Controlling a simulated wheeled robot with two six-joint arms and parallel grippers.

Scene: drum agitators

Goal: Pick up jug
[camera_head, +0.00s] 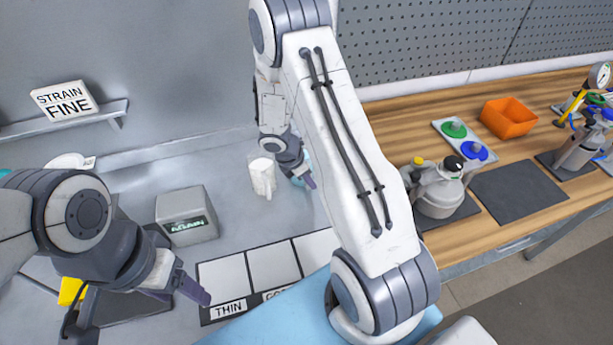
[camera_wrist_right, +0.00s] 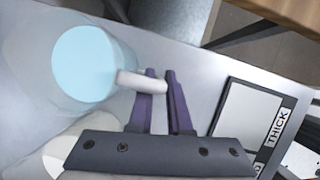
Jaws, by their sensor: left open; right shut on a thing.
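A jug with light blue contents (camera_wrist_right: 85,65) stands out in the right wrist view, its pale handle (camera_wrist_right: 142,82) reaching to my right gripper. My right gripper (camera_wrist_right: 161,75) is shut on that handle. In the head view the right gripper (camera_head: 308,183) is small, and its arm and wrist hide most of the jug. A white jug (camera_head: 262,178) stands just left of it on the grey counter. My left gripper (camera_head: 183,294) is open and empty at the lower left, low over the counter.
A grey box labelled AGAIN (camera_head: 187,215) stands left of the jugs. Pale panels, one labelled THIN (camera_head: 222,276), lie in front. A STRAIN FINE sign (camera_head: 64,101) is on a shelf. The wooden bench (camera_head: 540,190) holds an orange bin (camera_head: 508,117) and a paint sprayer (camera_head: 440,190).

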